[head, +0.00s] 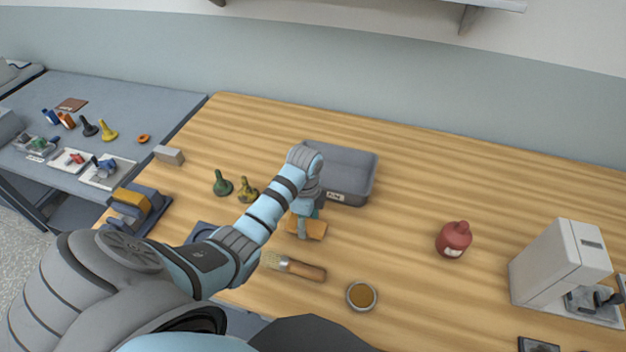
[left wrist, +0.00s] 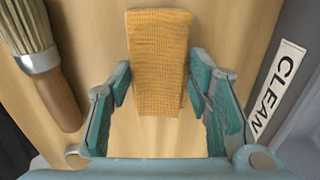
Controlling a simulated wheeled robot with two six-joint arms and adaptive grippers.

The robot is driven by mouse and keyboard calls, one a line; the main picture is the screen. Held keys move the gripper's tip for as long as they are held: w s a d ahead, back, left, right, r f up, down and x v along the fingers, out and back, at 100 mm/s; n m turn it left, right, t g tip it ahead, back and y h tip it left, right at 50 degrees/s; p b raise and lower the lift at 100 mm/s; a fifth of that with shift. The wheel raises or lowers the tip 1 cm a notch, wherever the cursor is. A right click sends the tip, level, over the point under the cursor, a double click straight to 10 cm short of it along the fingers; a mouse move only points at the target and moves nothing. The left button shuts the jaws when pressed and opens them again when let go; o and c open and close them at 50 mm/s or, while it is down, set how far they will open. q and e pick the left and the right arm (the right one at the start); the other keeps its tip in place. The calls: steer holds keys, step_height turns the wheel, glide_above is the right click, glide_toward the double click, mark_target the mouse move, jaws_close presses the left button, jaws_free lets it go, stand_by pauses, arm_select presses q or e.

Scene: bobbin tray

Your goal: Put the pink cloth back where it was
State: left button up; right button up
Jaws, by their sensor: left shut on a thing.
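A folded orange cloth-like block (head: 318,229) with a woven surface lies at the wooden table's middle, in front of the grey bin. It also shows in the left wrist view (left wrist: 158,50), its near end between my fingers. My left gripper (head: 304,224) is over it, and its teal fingers (left wrist: 158,88) are shut on its two sides. I cannot tell whether the block is lifted off the table. I make out no plainly pink cloth. My right gripper is not in view.
The grey bin (head: 368,179), labelled CLEAN (left wrist: 276,88), stands just behind. A brush (head: 297,267) and a round dish (head: 361,295) lie in front. Green (head: 222,184) and olive (head: 247,190) bottle-like things stand left, a red bottle (head: 454,240) right. Wood between bin and red bottle is clear.

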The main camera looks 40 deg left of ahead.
arm_select(q)
steer(key=shift+f, duration=0.55)
steer(key=o, duration=1)
steer(key=shift+f, duration=0.1)
